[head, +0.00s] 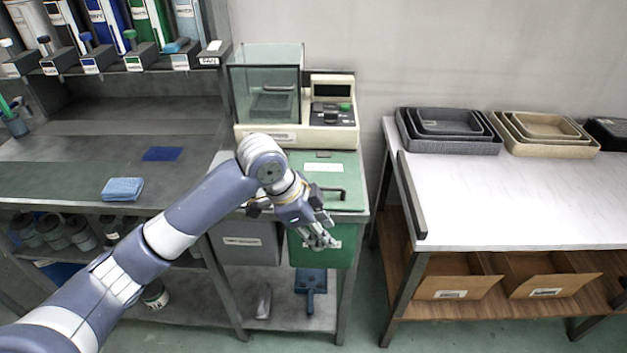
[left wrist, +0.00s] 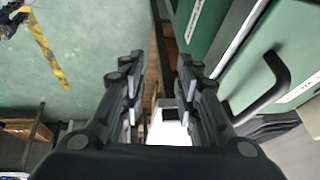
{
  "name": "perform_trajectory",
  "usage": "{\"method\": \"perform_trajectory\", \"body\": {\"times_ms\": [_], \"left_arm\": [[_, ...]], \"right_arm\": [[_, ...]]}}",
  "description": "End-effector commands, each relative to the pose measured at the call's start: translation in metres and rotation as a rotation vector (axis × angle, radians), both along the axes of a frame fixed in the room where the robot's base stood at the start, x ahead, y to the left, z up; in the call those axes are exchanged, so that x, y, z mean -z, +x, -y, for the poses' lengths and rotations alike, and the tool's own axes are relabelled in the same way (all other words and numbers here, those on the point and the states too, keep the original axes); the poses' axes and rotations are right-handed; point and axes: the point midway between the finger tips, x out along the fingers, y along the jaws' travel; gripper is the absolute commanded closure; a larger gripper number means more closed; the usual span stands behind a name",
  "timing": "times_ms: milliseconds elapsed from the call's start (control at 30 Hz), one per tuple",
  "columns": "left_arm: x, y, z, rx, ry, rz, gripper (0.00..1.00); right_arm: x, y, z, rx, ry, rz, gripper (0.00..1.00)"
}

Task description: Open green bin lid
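The green bin (head: 322,248) hangs under the counter, with its green lid (head: 345,170) lying closed on top. The lid carries a dark bar handle (head: 328,190) and a white label. My left gripper (head: 330,242) is in front of the bin at its right half, below the lid's front edge. In the left wrist view my left gripper (left wrist: 160,100) has its fingers apart with nothing between them. The dark handle (left wrist: 265,90) shows there on the green surface, to the right of the fingers and apart from them. My right gripper is not in view.
A grey bin (head: 245,243) hangs left of the green one. A cream scale with a glass box (head: 266,85) stands behind the lid. A white table (head: 510,200) with trays stands to the right, with a gap of floor between. A dark post (head: 411,195) edges that table.

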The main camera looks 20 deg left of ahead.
Motion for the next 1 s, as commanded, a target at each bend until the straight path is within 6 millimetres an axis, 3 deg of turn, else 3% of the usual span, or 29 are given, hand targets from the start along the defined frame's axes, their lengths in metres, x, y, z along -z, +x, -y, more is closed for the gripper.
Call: {"method": "perform_trajectory", "body": {"times_ms": [100,300,500,667,1000], "left_arm": [[-0.037,0.024,-0.020,0.037,0.031,0.019,0.70],[-0.100,0.050,-0.051,0.075,0.050,0.037,0.70],[-0.141,0.060,-0.070,0.089,0.044,0.049,0.70],[-0.146,0.062,-0.073,0.091,0.041,0.050,0.70],[-0.095,0.076,-0.054,0.094,0.040,0.047,0.70]], "right_arm": [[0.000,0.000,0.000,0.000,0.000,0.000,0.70],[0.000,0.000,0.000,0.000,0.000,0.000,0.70],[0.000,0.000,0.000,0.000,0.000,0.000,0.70],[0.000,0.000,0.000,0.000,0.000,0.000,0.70],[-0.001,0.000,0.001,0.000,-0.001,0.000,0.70]]}}
